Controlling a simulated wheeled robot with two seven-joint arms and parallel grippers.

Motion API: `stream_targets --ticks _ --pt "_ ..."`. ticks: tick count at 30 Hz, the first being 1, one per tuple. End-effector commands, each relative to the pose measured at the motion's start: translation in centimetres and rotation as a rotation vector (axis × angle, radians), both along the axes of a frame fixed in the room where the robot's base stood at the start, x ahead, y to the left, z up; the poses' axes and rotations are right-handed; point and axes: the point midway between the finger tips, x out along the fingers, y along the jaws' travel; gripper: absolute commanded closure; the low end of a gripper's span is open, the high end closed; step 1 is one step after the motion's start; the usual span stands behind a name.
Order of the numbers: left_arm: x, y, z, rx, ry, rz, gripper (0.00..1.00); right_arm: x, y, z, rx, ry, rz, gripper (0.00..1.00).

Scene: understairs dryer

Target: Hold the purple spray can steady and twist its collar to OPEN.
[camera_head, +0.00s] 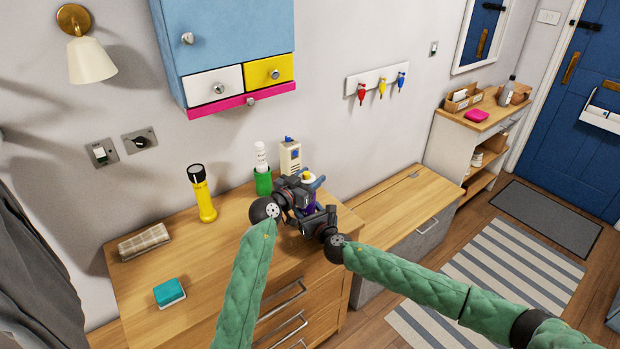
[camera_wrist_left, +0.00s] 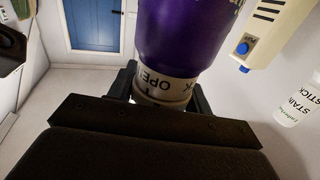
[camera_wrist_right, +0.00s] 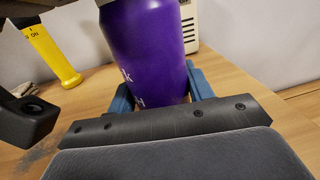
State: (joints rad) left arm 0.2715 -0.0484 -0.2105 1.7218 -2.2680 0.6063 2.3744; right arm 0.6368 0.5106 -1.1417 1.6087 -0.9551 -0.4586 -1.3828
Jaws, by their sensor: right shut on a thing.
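The purple spray can (camera_head: 312,208) stands near the front right of the wooden chest, mostly hidden by my grippers in the head view. My right gripper (camera_wrist_right: 162,95) is shut on its purple body (camera_wrist_right: 150,45), with one blue finger on each side. My left gripper (camera_wrist_left: 163,95) is higher, at the can's pale collar (camera_wrist_left: 165,84). Its dark fingers stand on either side of the collar and look slightly apart from it. The collar's lettering reads OPEN, with a K further right. A dark mark shows below OPEN on the pale ring.
A yellow torch (camera_head: 203,195), a folded cloth (camera_head: 144,241) and a teal sponge (camera_head: 169,291) are to the left. A wall cabinet (camera_head: 225,45) hangs above.

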Motion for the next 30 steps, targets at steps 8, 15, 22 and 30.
stream_targets --ticks 8,15,22,30 --pt "0.0 -0.1 -0.1 0.0 0.001 -0.002 0.28 0.1 0.0 0.1 0.0 -0.001 0.0 0.8" --pt "-0.5 0.3 -0.1 0.0 0.001 -0.001 0.28 0.0 0.0 0.0 0.0 -0.001 0.0 0.8" --pt "-3.2 2.5 -0.2 -0.001 0.002 0.001 0.28 0.0 0.0 0.0 0.0 0.0 0.0 0.8" --pt "-7.2 5.6 -0.2 0.0 0.002 0.0 0.28 0.0 0.0 0.0 0.0 0.0 0.0 0.8"
